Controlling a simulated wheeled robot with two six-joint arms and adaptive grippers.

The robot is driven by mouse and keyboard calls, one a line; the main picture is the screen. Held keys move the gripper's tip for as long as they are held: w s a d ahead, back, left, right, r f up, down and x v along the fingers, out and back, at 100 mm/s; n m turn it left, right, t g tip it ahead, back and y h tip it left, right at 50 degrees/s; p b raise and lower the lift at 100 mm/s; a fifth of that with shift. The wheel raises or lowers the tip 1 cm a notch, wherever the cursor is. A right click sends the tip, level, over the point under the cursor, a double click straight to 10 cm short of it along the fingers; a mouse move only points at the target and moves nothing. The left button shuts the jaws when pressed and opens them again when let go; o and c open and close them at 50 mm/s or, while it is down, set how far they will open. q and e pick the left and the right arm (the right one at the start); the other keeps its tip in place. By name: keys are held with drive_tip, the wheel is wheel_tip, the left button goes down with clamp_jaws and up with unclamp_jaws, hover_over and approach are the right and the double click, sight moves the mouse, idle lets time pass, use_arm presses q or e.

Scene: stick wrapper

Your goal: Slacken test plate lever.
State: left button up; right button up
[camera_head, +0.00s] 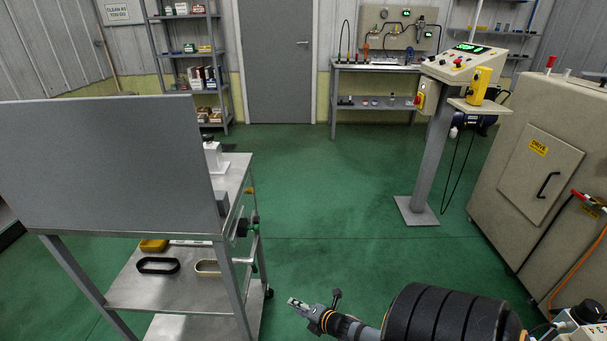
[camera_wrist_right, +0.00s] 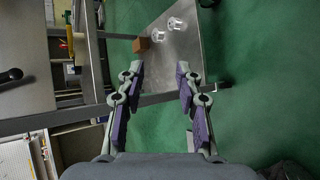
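A large grey plate (camera_head: 105,165) stands upright on the near side of a metal cart (camera_head: 236,172) at the left. A dark clamp-like fitting with a green part (camera_head: 246,226) is on the cart's right side; I cannot tell if it is the lever. My right gripper (camera_head: 297,303) is low in the head view, right of the cart and apart from it. In the right wrist view the gripper (camera_wrist_right: 158,80) is open, its purple-padded fingers apart with nothing between them. My left gripper is out of view.
The cart's lower shelf holds a black ring (camera_head: 158,265) and a yellow item (camera_head: 153,245). A control pedestal (camera_head: 424,170) and a beige cabinet (camera_head: 540,180) stand at the right. Green floor (camera_head: 330,200) between cart and pedestal is clear.

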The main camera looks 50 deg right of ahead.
drive_tip(key=s+a+f+m+g+h, duration=0.1)
drive_tip(key=s+a+f+m+g, duration=0.1)
drive_tip(key=f+m, duration=0.5)
drive_tip(key=shift+s+g, duration=0.7)
drive_tip(key=shift+s, duration=0.15)
